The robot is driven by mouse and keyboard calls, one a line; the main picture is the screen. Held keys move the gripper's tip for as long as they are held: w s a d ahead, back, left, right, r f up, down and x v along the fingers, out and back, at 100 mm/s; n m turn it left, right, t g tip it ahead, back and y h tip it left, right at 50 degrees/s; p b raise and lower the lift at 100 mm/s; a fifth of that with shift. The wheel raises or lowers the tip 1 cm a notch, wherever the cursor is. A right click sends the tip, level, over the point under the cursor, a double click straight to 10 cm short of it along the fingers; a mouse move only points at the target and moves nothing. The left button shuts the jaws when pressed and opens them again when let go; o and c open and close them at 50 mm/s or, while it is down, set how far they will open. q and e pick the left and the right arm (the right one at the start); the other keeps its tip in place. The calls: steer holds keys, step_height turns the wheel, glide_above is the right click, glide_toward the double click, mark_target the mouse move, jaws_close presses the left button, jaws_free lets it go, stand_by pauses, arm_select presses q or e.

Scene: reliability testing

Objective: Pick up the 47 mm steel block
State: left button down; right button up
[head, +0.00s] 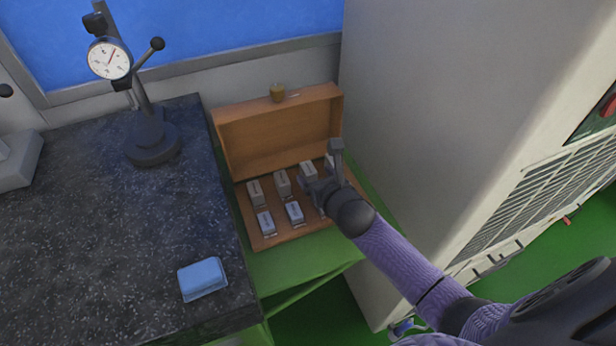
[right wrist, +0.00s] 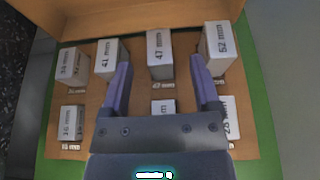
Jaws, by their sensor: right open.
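The 47 mm steel block (right wrist: 160,52) stands in the back row of the wooden case, its "47 mm" marking readable in the right wrist view. In the head view a pale block (head: 308,170) beside my gripper appears to be the same one. My right gripper (right wrist: 157,72) is open, with one finger to each side of the 47 mm block's column and the fingertips near its front. I cannot tell whether either finger touches a block. In the head view my right gripper (head: 322,184) is over the right part of the case and hides some blocks. My left gripper is not in view.
The 41 mm block (right wrist: 107,58) and 52 mm block (right wrist: 219,46) stand close on either side. Other blocks fill the front row. The open lid (head: 280,130) rises behind. A large cabinet (head: 440,120) stands right.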

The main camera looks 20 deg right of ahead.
mark_target(308, 175)
steer(key=x, duration=0.2)
steer(key=shift+w+f, duration=0.2)
steer(key=shift+w, duration=0.05)
jaws_close()
